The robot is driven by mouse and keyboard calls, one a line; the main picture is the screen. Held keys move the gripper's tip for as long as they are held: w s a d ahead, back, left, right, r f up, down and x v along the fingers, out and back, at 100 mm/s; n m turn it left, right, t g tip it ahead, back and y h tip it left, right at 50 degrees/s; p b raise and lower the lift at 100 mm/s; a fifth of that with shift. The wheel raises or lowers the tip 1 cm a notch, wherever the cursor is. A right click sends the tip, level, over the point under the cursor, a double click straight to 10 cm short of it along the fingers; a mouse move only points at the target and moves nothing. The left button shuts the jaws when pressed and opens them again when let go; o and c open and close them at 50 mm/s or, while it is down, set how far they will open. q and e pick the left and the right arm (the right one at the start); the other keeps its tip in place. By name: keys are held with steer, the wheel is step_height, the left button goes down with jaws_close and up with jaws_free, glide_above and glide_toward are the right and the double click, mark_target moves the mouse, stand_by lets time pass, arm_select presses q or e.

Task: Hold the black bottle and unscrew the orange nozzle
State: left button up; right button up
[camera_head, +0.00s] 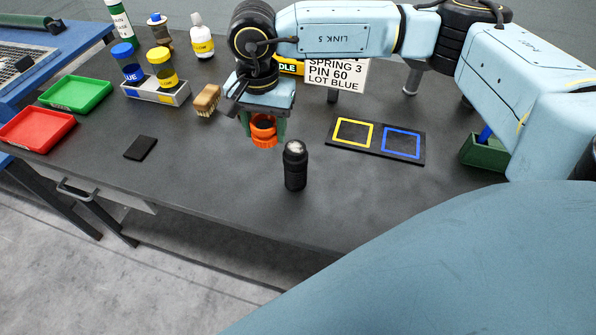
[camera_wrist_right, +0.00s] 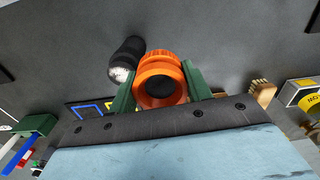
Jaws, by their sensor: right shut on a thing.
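The black bottle (camera_head: 295,172) stands upright on the dark table, near its front edge, with a pale, speckled top showing. My right gripper (camera_head: 262,125) is shut on the orange nozzle (camera_head: 264,134), behind and left of the bottle in the head view. In the right wrist view the orange nozzle (camera_wrist_right: 160,66) sits between the two green fingers, its dark opening facing the camera. The black bottle (camera_wrist_right: 128,52) appears beside it, apart from it. My left gripper is not in view, and nothing holds the bottle.
A black board (camera_head: 376,142) with yellow and blue squares lies right of the bottle. A brush (camera_head: 207,101), a rack (camera_head: 157,94) with blue and yellow jars, and a small black pad (camera_head: 140,148) are left. Green (camera_head: 75,96) and red (camera_head: 37,130) trays stand farther left. The table front is clear.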

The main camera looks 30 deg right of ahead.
mark_target(262, 169)
steer(key=shift+w+f+m, duration=0.25)
steer(key=shift+w+m, duration=0.05)
steer(key=shift+m, duration=0.8)
steer(key=shift+w+f+m, duration=0.2)
steer(key=shift+m, duration=0.8)
steer(key=m, duration=0.4)
steer(key=shift+w+a+f, duration=0.1)
steer(key=shift+w+f, duration=0.25)
steer(key=shift+w, duration=0.05)
steer(key=m, duration=0.3)
steer(key=w+f+m, duration=0.1)
steer(key=shift+a+m, duration=0.1)
steer(key=shift+m, duration=0.2)
steer(key=f+m, duration=0.2)
steer(key=f, duration=0.1)
steer(key=w+f+m, duration=0.1)
steer(key=f+m, duration=0.2)
steer(key=f, duration=0.1)
steer(key=f+m, duration=0.3)
steer(key=f, duration=0.1)
steer(key=shift+w+f, duration=0.15)
steer(key=shift+f, duration=0.05)
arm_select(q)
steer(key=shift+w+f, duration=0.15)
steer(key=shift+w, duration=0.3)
